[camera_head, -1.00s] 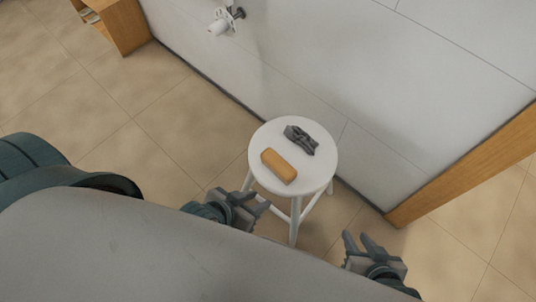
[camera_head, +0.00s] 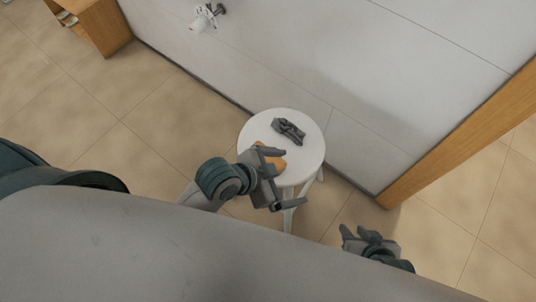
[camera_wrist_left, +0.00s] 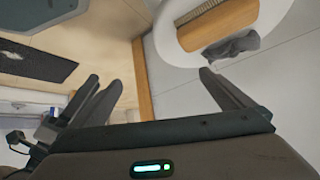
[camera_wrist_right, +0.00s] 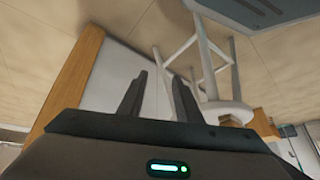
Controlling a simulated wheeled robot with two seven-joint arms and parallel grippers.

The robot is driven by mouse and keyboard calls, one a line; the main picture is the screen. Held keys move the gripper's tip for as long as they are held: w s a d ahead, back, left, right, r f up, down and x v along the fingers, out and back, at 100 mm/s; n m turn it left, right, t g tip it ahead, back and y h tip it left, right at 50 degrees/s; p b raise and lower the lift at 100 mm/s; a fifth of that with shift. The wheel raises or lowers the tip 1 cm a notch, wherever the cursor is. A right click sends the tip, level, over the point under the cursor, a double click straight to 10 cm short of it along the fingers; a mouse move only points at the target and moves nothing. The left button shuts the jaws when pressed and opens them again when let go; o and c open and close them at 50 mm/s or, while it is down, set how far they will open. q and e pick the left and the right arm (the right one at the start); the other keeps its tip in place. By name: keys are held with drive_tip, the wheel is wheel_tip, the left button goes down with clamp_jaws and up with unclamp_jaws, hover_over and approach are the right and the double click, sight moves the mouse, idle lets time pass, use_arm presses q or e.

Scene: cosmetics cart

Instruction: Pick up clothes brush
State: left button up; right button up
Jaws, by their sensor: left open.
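A tan, wood-coloured block-shaped brush (camera_head: 278,163) lies on a round white stool (camera_head: 311,160). My left gripper partly hides it in the head view. It also shows in the left wrist view (camera_wrist_left: 222,20), beyond the fingers and apart from them. My left gripper (camera_head: 293,178) is open and empty, at the near edge of the stool in the head view. My right gripper (camera_head: 354,231) is open and empty, low to the right of the stool. Its fingers (camera_wrist_right: 157,95) stand apart in the right wrist view, with nothing between them.
A dark grey, irregular object (camera_head: 289,130) lies on the stool behind the brush. A pale wall (camera_head: 330,60) stands close behind the stool, with a white fixture (camera_head: 205,20) on it. A wooden edge (camera_head: 460,130) runs at right.

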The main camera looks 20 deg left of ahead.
use_arm(q)
drive_tip(key=w+d+r+m+g+p, duration=0.3)
drive_tip(key=d+r+m, duration=0.4)
drive_tip(key=m, duration=1)
drive_tip(key=w+a+r+m+g+y, duration=0.1)
drive_tip(key=w+a+r+m+y, duration=0.1)
drive_tip(key=a+m, duration=0.4)
drive_tip(key=w+a+r+m+g+y+p, duration=0.1)
drive_tip(key=w+a+r+m+g+y, duration=0.1)
drive_tip(key=a+m+y, duration=0.2)
drive_tip(key=a+m, duration=0.3)
drive_tip(key=a, duration=0.1)
drive_tip(key=shift+a+r, duration=0.15)
drive_tip(key=shift+a, duration=0.25)
use_arm(e)
drive_tip(key=s+d+f+g+h, duration=0.1)
drive_tip(key=s+d+f+g, duration=0.1)
drive_tip(key=d, duration=0.3)
drive_tip(key=shift+s+g+h, duration=0.4)
drive_tip(key=shift+s+g, duration=0.1)
drive_tip(key=shift+s, duration=0.05)
use_arm(q)
drive_tip(key=shift+w, duration=0.1)
use_arm(e)
drive_tip(key=shift+r, duration=0.1)
